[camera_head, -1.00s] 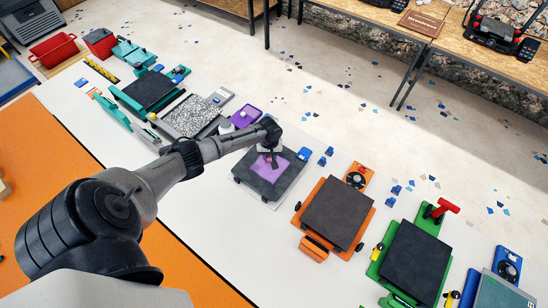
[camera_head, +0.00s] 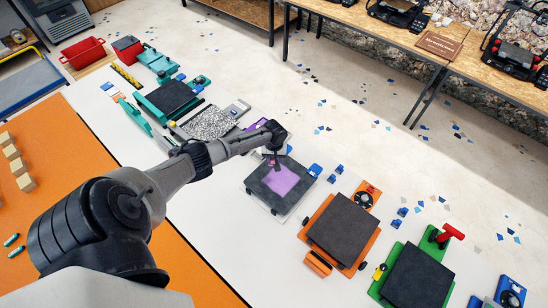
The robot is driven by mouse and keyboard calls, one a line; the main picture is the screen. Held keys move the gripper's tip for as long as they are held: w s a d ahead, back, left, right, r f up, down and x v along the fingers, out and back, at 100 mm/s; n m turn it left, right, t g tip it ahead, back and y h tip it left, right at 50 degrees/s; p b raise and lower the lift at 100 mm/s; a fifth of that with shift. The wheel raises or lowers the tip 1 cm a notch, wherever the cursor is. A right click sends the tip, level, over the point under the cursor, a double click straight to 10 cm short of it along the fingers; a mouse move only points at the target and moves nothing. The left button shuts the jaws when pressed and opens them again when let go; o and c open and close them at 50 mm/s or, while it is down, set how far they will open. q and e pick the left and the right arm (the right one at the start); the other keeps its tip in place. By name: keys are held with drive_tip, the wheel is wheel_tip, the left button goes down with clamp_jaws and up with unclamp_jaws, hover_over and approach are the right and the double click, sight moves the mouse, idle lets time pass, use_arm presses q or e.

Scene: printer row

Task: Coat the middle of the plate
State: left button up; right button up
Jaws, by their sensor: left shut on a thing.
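The plate (camera_head: 262,190) is a dark square sheet lying flat on a light base on the white table. A purple patch (camera_head: 288,178) covers its middle, and a dark border shows around it. My left gripper (camera_head: 273,158) points down over the plate's far edge, beside the patch. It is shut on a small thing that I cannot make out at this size. I cannot tell whether that thing touches the plate. My right gripper is not in view.
An orange printer bed (camera_head: 371,240) and a green one (camera_head: 381,286) lie to the right. A speckled plate (camera_head: 207,123) and a teal-framed dark plate (camera_head: 170,96) lie to the left. Small blue clips (camera_head: 314,170) stand just right of the plate.

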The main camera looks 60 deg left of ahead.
use_arm(q)
drive_tip(key=shift+r+p, duration=1.35)
drive_tip(key=shift+r, duration=0.2)
